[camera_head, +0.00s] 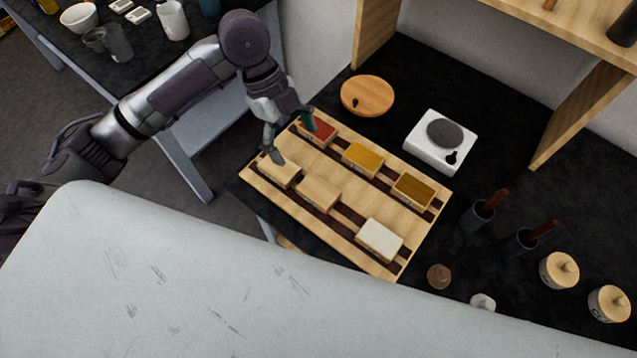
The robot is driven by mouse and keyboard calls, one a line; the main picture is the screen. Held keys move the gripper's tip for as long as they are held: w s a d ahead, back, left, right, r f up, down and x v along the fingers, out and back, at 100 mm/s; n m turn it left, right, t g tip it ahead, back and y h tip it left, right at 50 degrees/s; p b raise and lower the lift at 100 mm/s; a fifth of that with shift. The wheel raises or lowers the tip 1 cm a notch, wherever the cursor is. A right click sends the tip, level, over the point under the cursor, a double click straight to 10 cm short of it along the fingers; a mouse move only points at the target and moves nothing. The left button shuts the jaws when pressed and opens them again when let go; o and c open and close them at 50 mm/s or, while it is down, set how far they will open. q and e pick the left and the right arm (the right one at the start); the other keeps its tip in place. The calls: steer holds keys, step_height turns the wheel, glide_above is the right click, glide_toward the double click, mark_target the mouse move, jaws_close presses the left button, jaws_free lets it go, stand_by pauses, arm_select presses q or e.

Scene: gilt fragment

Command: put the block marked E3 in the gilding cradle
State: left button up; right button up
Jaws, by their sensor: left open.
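My left gripper (292,139) is open and points down over the far left corner of a wooden board with dark slots (350,228). One fingertip is by the plain wooden block (281,174) at the board's left corner, the other by the red-topped block (318,128). I cannot tell whether they touch. Also on the board are a second plain block (318,194), a yellow-topped block (363,158), a darker gold-topped block (413,190) and a white-topped block (379,240). The markings are too small to read, so I cannot tell which is E3. I cannot identify the gilding cradle with certainty.
Behind the board are a round wooden disc (368,95) and a white device with a grey disc (441,139). Dark cups with brown handles (478,217) and lidded jars (559,269) stand right. A wooden shelf (560,30) overhangs the back. A side table (48,35) stands left.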

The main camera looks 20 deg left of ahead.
arm_select(q)
steer(key=p, duration=0.1)
glide_above(317, 189)
steer(key=a, duration=0.3)
steer(key=f, duration=0.7)
steer(key=shift+w+d+f, duration=0.1)
steer(key=shift+w+d, duration=0.15)
steer(key=shift+w, duration=0.15)
steer(key=shift+s+d+f+p, duration=0.1)
steer(key=shift+d+f+p, duration=0.15)
steer(key=shift+f+p, duration=0.15)
steer(key=p+x, duration=0.1)
steer(key=x, duration=0.3)
steer(key=shift+d+f, duration=0.15)
steer(key=shift+d, duration=0.1)
steer(key=shift+f, duration=0.15)
steer(key=c, duration=1.4)
arm_select(e)
steer(key=r, duration=0.3)
steer(key=shift+s+a+r, duration=0.15)
steer(key=shift+s+a, duration=0.05)
steer(key=shift+a, duration=0.1)
